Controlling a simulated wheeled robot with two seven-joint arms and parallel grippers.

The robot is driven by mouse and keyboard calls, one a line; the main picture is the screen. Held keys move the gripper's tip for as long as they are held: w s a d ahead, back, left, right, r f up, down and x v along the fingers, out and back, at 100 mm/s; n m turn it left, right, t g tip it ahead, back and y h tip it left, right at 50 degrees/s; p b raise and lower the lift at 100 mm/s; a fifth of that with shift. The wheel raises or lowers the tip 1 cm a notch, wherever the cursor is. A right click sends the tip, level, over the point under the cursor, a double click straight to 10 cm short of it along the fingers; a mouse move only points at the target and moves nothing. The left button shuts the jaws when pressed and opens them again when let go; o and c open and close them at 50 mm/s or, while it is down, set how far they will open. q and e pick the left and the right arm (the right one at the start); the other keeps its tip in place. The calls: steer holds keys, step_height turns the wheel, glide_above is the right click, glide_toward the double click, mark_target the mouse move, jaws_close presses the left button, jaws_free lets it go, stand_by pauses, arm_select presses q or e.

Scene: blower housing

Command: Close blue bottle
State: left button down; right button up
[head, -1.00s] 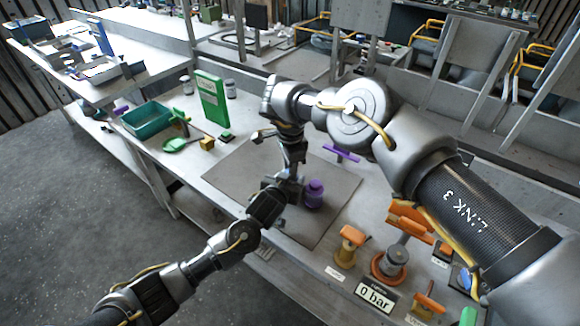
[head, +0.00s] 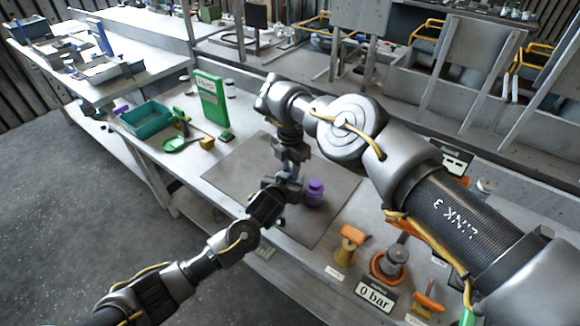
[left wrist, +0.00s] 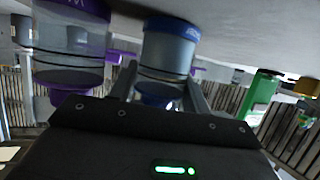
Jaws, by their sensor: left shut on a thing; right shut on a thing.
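The blue bottle (left wrist: 168,50), a clear grey jar with a blue band, stands between the fingers of my left gripper (left wrist: 160,92) in the left wrist view, which is upside down. My left gripper is shut on it. A blue cap (left wrist: 160,96) shows at its neck end, partly hidden by the gripper body. In the head view my left gripper (head: 278,192) is low over the mat, and the bottle is hidden by the grippers. My right gripper (head: 290,172) points down just above it, shut on what looks like the cap; its fingertips are hard to make out.
A purple bottle (head: 314,193) stands close right of the grippers and shows in the left wrist view (left wrist: 70,45). A grey mat (head: 240,165) lies beneath. Orange-handled fittings (head: 350,243) stand right; a teal tray (head: 147,120) and green box (head: 210,100) are left.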

steer(key=m, duration=0.7)
steer(key=shift+a+m, duration=0.1)
steer(key=shift+m, duration=0.3)
steer(key=m, duration=0.4)
steer(key=shift+m, duration=0.4)
steer(key=m, duration=0.4)
steer(key=o, duration=1)
steer(key=shift+o, duration=0.4)
steer(key=shift+a+f, duration=0.1)
steer(key=shift+s, duration=0.1)
arm_select(q)
steer(key=shift+a+f, duration=0.1)
arm_select(e)
steer(key=shift+r, duration=2.35)
